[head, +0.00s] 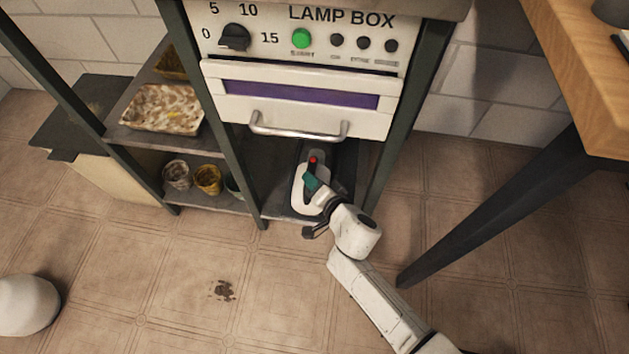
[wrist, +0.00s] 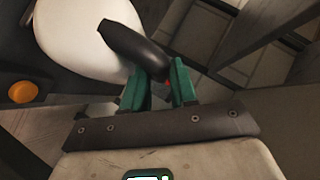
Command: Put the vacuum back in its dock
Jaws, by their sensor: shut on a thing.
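The handheld vacuum (head: 309,199) has a white body and a dark handle with a red spot. It is at the low shelf under the lamp box, near its front edge. My gripper (head: 311,181) has its teal fingers shut on the dark handle. In the wrist view the vacuum's white body (wrist: 85,35) is at upper left, and its black handle runs into the fingers of my gripper (wrist: 160,85). A dark shape (head: 345,158) behind the vacuum may be the dock. I cannot tell whether the vacuum is seated in it.
The lamp box (head: 300,100) with its bar handle (head: 298,132) is just above the vacuum. Dark rack posts stand on both sides. A tray (head: 160,108) and several pots (head: 207,180) are on the left shelves. A dark stain (head: 223,290) marks the open floor. A table leg (head: 490,210) stands right.

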